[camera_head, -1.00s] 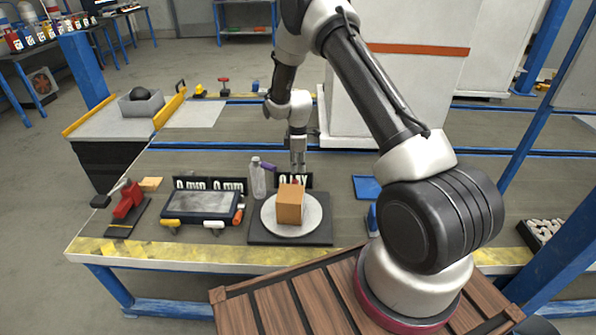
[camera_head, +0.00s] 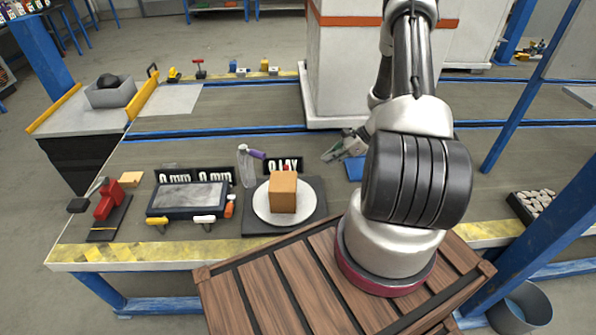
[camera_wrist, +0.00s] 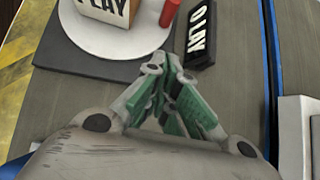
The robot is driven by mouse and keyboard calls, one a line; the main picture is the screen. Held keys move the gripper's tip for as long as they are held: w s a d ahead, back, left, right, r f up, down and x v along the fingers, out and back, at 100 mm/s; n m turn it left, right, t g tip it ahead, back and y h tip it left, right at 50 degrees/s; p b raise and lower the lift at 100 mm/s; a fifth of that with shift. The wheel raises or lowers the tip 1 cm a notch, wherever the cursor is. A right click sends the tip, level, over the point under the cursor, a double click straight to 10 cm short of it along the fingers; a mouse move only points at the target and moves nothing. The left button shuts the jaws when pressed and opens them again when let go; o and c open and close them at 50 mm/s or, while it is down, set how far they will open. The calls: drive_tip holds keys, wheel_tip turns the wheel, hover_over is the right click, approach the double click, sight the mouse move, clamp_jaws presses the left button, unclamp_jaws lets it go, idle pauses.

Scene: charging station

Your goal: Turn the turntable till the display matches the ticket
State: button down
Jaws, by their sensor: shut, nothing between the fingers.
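The turntable's white disc (camera_head: 262,214) sits on a dark square base. It carries a brown box (camera_head: 283,193). In the wrist view the disc (camera_wrist: 95,42) is at upper left, and the box (camera_wrist: 110,12) shows a pale face lettered "PLAY", cut by the frame. Behind the turntable stands a black sign (camera_head: 283,163) with white characters like "0 LAY", also in the wrist view (camera_wrist: 201,35). My gripper (camera_head: 330,157) is right of the sign, shut and empty. In the wrist view my gripper (camera_wrist: 175,68) points between disc and sign. I cannot identify the ticket.
A red upright piece (camera_wrist: 170,12) stands beside the box. A clear bottle (camera_head: 245,165) is left of the sign. A tall white cabinet (camera_head: 335,70) stands behind.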

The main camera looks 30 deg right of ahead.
sight(284, 169)
drive_tip(key=shift+m, duration=0.3)
drive_tip(key=x, duration=1)
drive_tip(key=shift+s+a, duration=0.1)
drive_tip(key=shift+a, duration=0.05)
drive_tip(key=shift+w+a, duration=0.35)
drive_tip(key=shift+a, duration=0.2)
drive_tip(key=shift+w+a, duration=0.3)
drive_tip(key=shift+a, duration=0.25)
drive_tip(key=shift+w+a, duration=0.35)
drive_tip(key=shift+a, duration=0.3)
drive_tip(key=shift+w+a+n+g, duration=0.25)
drive_tip(key=shift+w+n+g, duration=0.15)
drive_tip(key=shift+n, duration=0.1)
drive_tip(key=shift+w+a+n+g+y, duration=0.5)
drive_tip(key=shift+w+a+n+g, duration=0.35)
drive_tip(key=shift+n, duration=0.25)
drive_tip(key=shift+w+a+n+g, duration=0.3)
drive_tip(key=shift+a+n+g, duration=0.2)
drive_tip(key=shift+n+g, duration=0.15)
drive_tip(key=shift+w+a+n+g, duration=0.3)
drive_tip(key=shift+a+n+g, duration=0.25)
drive_tip(key=shift+n, duration=0.2)
drive_tip(key=shift+a, duration=0.1)
